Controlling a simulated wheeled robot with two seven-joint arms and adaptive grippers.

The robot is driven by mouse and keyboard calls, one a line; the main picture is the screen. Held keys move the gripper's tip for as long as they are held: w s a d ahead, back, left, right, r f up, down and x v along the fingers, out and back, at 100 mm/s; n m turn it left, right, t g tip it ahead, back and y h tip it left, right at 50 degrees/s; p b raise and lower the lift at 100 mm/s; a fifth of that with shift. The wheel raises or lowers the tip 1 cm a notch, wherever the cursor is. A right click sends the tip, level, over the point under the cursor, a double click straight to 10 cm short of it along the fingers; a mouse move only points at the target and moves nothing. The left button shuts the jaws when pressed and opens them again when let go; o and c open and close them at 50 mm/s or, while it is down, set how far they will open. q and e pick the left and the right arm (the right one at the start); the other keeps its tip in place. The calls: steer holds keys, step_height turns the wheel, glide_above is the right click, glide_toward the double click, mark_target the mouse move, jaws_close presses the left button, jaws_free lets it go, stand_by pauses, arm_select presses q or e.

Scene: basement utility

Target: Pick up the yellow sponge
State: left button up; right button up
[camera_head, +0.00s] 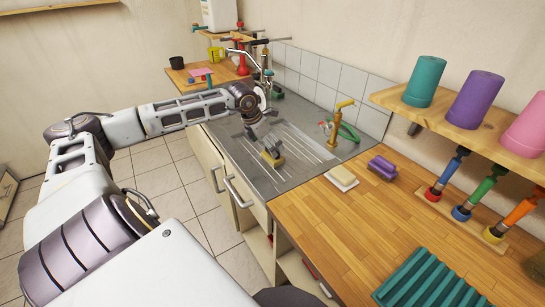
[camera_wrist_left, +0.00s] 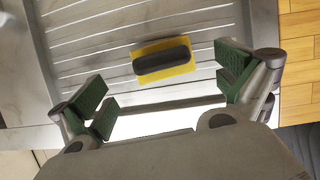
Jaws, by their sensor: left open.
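The yellow sponge (camera_wrist_left: 175,70) has a dark grey top and lies on the ridged metal drainboard (camera_wrist_left: 110,40). In the head view the yellow sponge (camera_head: 272,160) shows just below my left gripper (camera_head: 268,146), partly hidden by it. In the wrist view my left gripper (camera_wrist_left: 165,90) is open, with green pads on either side. The sponge lies between and slightly beyond the fingertips, untouched by either pad. My right gripper is not in view.
A white and yellow sponge (camera_head: 341,178) and a purple sponge (camera_head: 382,168) lie on the wooden counter (camera_head: 300,220) to the right. A brass tap (camera_head: 340,120) with a green hose stands behind the drainboard. A shelf (camera_head: 470,130) with cups overhangs at the right.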

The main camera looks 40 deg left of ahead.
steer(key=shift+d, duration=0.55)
arm_select(q)
steer(key=shift+f, duration=0.1)
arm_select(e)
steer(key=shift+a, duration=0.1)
arm_select(q)
steer(key=shift+w+d+f, duration=0.1)
steer(key=shift+w+f, duration=0.15)
steer(key=shift+f, duration=0.1)
steer(key=shift+w+d+f, duration=0.1)
steer(key=shift+w+f, duration=0.1)
steer(key=shift+f, duration=0.15)
steer(key=shift+p+x, duration=0.4)
steer(key=shift+x, duration=1.35)
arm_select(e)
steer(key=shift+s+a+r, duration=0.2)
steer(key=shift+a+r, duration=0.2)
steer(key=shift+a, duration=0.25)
arm_select(q)
steer(key=c, duration=1)
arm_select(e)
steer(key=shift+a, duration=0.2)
